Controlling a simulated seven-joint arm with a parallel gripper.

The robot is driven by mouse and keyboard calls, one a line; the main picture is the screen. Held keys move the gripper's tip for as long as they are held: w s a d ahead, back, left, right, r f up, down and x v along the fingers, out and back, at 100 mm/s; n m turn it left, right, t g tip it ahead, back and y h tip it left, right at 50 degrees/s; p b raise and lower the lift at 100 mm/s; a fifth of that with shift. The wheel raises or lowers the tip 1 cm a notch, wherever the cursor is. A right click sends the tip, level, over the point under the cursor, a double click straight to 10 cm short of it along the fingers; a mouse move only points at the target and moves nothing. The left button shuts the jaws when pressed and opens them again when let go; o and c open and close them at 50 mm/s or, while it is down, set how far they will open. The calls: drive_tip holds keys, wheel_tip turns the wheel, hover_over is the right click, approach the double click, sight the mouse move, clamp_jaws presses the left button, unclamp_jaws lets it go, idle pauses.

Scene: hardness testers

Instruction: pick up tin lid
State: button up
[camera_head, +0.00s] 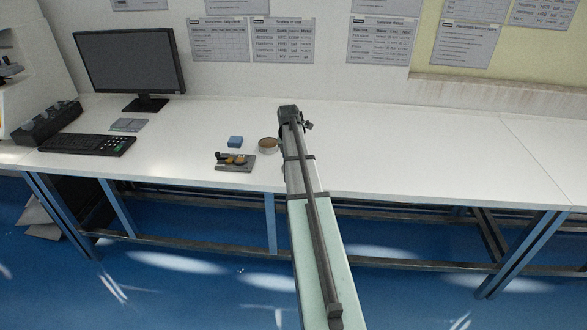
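A small round tin (268,145) with a silvery side and a tan top sits on the white table, just left of my arm. It is the likeliest match for the tin lid, but I cannot tell whether it is a lid alone or a whole tin. My arm reaches in from the bottom and over the table. My gripper (307,125) is at its far end, to the right of and slightly beyond the round tin; only small dark parts of it show. The arm hides most of the gripper, so its fingers cannot be made out.
A grey tray (236,162) with small brownish pieces and a blue block (235,141) lie left of the tin. The table (430,155) right of my arm is clear.

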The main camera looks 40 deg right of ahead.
drive_tip(key=shift+f, duration=0.15)
clamp_jaws()
idle(0.4)
wheel_tip(320, 180, up, 8)
drive_tip(key=shift+r, duration=0.2)
drive_tip(key=w+r, duration=0.1)
drive_tip(key=w, duration=1.6)
drive_tip(key=shift+w+d+r, duration=0.15)
drive_tip(key=shift+d+r, duration=0.05)
drive_tip(key=shift+r, duration=0.05)
